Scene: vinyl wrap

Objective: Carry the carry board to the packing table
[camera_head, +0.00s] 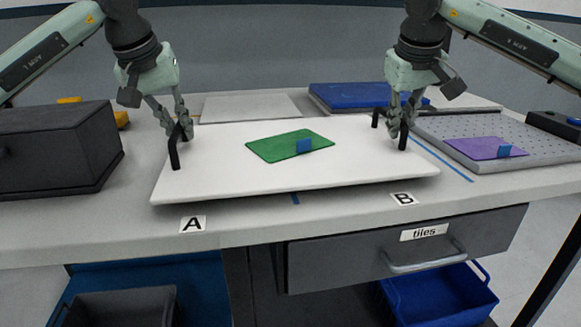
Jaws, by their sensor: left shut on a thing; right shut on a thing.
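The carry board (225,167) is a flat white board with a black handle at each end. A green sheet (275,146) with a small blue block (304,146) lies on it. My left gripper (179,131) is shut on the board's left handle (174,157). My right gripper (402,113) is shut on its right handle (404,136). The board's front edge appears slightly above the table (340,205), with a shadow below. I cannot tell which surface is the packing table.
A dark box (55,148) stands at the left, with yellow pieces behind it. At the right are a perforated grey tray (450,127) with a purple sheet (478,147), and a blue slab (350,95) behind. Labels A (192,224) and B (404,199) mark the front. A drawer (345,262) marked "tiles" is below.

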